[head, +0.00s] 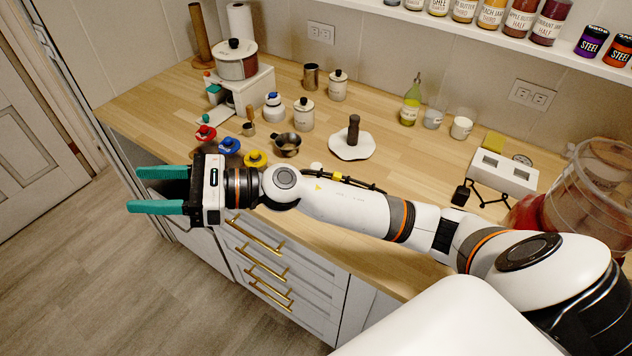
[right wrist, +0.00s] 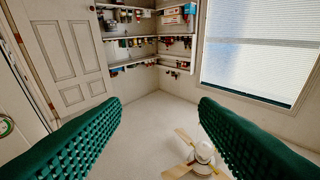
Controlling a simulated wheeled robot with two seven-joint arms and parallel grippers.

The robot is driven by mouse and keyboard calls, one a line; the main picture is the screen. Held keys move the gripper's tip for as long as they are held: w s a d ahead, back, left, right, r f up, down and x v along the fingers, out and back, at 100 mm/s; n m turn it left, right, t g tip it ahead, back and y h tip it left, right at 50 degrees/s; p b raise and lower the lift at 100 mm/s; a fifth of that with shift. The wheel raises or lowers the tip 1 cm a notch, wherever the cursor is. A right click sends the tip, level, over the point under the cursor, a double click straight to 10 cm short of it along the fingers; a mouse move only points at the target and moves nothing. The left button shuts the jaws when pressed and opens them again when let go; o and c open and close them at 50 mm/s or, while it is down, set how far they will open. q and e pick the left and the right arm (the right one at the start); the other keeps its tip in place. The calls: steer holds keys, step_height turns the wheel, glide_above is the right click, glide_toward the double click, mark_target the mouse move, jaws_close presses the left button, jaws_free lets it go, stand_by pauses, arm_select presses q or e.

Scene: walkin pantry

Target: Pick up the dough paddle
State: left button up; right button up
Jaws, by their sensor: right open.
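What looks like the dough paddle (head: 347,147) is a white, uneven-edged flat disc with a dark brown upright handle. It lies on the wooden counter, near the middle in the head view. My right gripper (head: 133,190) is open and empty, its teal fingers pointing left, off the counter's front edge and well to the left of the paddle. In the right wrist view the two green fingers (right wrist: 159,103) stand wide apart with nothing between them, and the paddle is not seen. My left gripper is not in view.
Coloured-lid items, a metal cup (head: 286,144), canisters (head: 303,114) and a green bottle (head: 411,102) stand around the paddle. A white box (head: 503,172) and a large clear container (head: 597,192) are at right. Free counter lies right of the paddle. A jar shelf (head: 560,50) runs above.

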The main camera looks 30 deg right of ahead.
step_height(320, 180, down, 3)
steer(key=n+g+h, duration=0.2)
steer(key=n+g, duration=0.2)
steer(key=n, duration=0.3)
steer(key=n+g+h, duration=0.4)
steer(key=n+h, duration=0.7)
steer(key=h, duration=0.6)
glide_above(316, 165)
step_height(316, 165, down, 6)
steer(key=shift+w+a+f, duration=0.1)
step_height(316, 165, down, 6)
steer(key=shift+r+p, duration=0.1)
steer(key=shift+p, duration=1.15)
steer(key=shift+f+p, duration=0.45)
steer(key=shift+f, duration=0.15)
steer(key=f+p, duration=0.2)
steer(key=f, duration=0.1)
steer(key=shift+s+f, duration=0.2)
steer(key=shift+f, duration=0.6)
steer(key=c, duration=1)
